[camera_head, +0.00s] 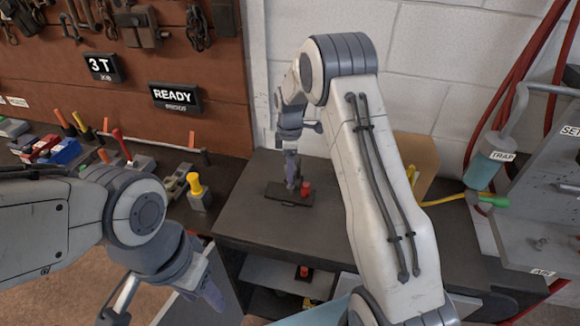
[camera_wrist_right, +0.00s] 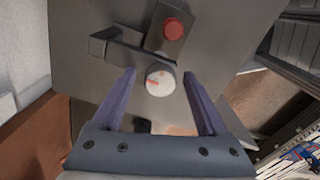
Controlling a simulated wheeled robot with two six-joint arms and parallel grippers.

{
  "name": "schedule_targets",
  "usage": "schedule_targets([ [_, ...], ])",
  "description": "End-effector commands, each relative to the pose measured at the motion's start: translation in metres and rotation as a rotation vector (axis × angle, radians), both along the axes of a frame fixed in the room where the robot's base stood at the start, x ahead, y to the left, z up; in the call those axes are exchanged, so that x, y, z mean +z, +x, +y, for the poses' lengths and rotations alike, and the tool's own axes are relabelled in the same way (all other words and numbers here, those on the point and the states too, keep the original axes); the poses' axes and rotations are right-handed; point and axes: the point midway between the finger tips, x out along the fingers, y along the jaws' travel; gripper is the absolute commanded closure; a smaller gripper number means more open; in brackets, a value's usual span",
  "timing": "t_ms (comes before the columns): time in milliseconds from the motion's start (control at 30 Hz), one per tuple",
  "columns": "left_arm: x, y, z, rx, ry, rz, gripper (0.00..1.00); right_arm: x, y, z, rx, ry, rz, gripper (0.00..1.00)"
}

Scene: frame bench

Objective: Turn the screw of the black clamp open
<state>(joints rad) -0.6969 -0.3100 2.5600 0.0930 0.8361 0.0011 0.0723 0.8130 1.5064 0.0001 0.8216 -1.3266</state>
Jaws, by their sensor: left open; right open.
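The black clamp (camera_head: 290,201) is on the dark bench top and looks like a low dark body. In the right wrist view it shows as a dark arm (camera_wrist_right: 121,50) beside a block with a round red cap (camera_wrist_right: 173,29). A pale round knob (camera_wrist_right: 160,79) with a red mark, likely the screw's end, sits at the dark arm. My right gripper (camera_head: 291,182) points down over the clamp. Its open fingers (camera_wrist_right: 163,78) stand either side of the knob, with gaps visible. My left gripper (camera_head: 207,288) is open and empty at the lower left, away from the clamp.
The bench top (camera_head: 245,215) around the clamp is mostly clear. A yellow-topped tool (camera_head: 195,186) and other tools stand on the left bench. A READY sign (camera_head: 175,97) hangs on the tool board. A teal cylinder (camera_head: 486,170) and a grey fixture stand at the right.

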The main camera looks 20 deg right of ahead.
Motion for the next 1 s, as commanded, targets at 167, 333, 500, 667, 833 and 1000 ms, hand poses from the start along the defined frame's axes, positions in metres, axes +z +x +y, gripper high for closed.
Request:
schedule_targets([
  [167,-0.007,0.0,0.0,0.0,0.0,0.0,0.5,0.018,0.001,0.0,0.0,-0.001,-0.005,0.24],
  [333,-0.016,0.0,0.0,-0.001,0.0,0.0,0.5,0.053,0.001,0.0,0.0,-0.001,-0.008,0.24],
  [500,-0.021,0.0,0.0,-0.001,0.0,0.0,0.5,0.083,0.001,0.0,0.0,0.0,-0.006,0.24],
  [667,-0.022,0.0,0.0,-0.001,0.0,0.0,0.5,0.1,0.001,-0.001,0.0,0.0,-0.004,0.24],
  [833,-0.022,0.0,0.0,-0.001,0.0,0.0,0.5,0.105,0.0,0.0,0.0,-0.001,-0.002,0.24],
  [1000,-0.022,0.0,0.0,-0.001,0.0,0.0,0.5,0.104,0.0,0.0,0.0,-0.001,-0.002,0.24],
])
